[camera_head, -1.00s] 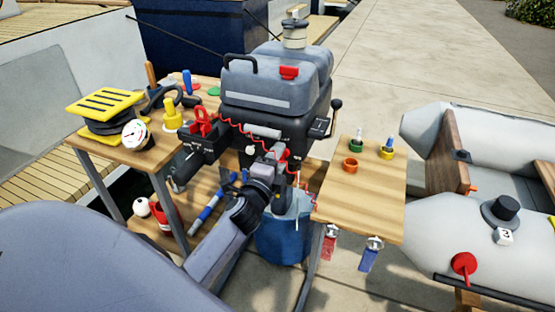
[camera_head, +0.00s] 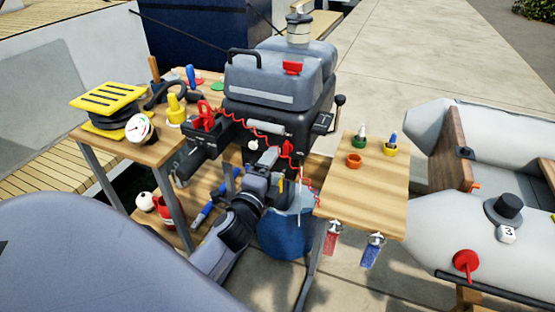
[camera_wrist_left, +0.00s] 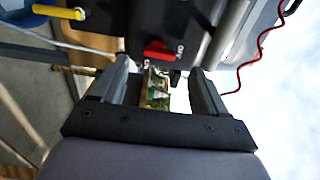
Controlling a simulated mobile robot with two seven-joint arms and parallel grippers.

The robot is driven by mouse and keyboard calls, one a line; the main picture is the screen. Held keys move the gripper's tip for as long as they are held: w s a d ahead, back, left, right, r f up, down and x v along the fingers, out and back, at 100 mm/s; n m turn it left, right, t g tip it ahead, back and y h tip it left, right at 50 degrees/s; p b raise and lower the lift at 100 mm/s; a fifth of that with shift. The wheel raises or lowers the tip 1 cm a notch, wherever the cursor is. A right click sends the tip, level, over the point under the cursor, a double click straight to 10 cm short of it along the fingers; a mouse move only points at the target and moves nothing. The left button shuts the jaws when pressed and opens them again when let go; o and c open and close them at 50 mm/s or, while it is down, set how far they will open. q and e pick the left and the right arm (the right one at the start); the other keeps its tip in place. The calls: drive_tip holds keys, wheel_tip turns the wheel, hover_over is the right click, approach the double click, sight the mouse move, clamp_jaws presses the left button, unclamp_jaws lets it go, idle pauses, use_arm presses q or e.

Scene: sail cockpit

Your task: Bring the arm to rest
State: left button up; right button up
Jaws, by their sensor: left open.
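My left arm (camera_head: 225,245) comes in from the lower left of the head view. Its gripper (camera_head: 274,180) is in front of the dark outboard motor (camera_head: 272,125), above the blue bucket (camera_head: 288,232). In the left wrist view the two fingers (camera_wrist_left: 160,88) stand apart with no object held between them. Beyond their tips is a red switch (camera_wrist_left: 158,50) on the motor's dark front. I cannot tell the exact gap to it. My right gripper is not in view.
A red coiled cord (camera_head: 262,137) hangs close to the gripper. Wooden side tables stand left (camera_head: 160,150) and right (camera_head: 335,190), holding gauges, pots and tools. A grey inflatable boat (camera_head: 430,225) lies at the right. Open paving (camera_head: 385,60) is behind.

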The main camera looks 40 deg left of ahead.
use_arm(q)
drive_tip(key=shift+v, duration=0.85)
drive_tip(key=s+d+f+n+g+h+p, duration=0.3)
drive_tip(key=s+d+n, duration=0.3)
drive_tip(key=s, duration=0.3)
drive_tip(key=s+d+f+n+g+h+p, duration=0.3)
drive_tip(key=s+d+f+n+g+p, duration=0.1)
drive_tip(key=s, duration=0.5)
drive_tip(key=d+f+n+p, duration=0.1)
drive_tip(key=d+f+n, duration=0.1)
drive_tip(key=d, duration=0.1)
drive_tip(key=shift+s+n+p, duration=0.25)
drive_tip(key=shift+n+p, duration=0.15)
